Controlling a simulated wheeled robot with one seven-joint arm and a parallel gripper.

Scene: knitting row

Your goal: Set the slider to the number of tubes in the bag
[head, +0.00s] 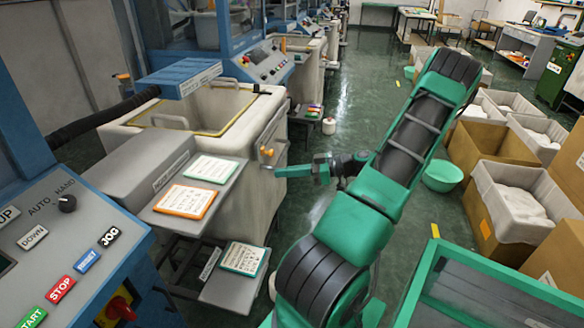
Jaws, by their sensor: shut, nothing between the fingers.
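My gripper (282,172) is at the end of my green arm, in the middle of the head view. It points left and is shut, with nothing seen between its fingers. Its tip is close to the side of the pale bin (232,105) and to a grey part with orange knobs (267,152). I cannot tell whether it touches either. I cannot make out a slider with numbers, nor a bag with tubes in it.
A control panel (60,240) with buttons stands at lower left. Cards with green (208,168), orange (185,201) and teal (242,258) borders lie on grey shelves. Boxes and a green bowl (443,175) stand at right. The green floor aisle (350,90) is mostly clear.

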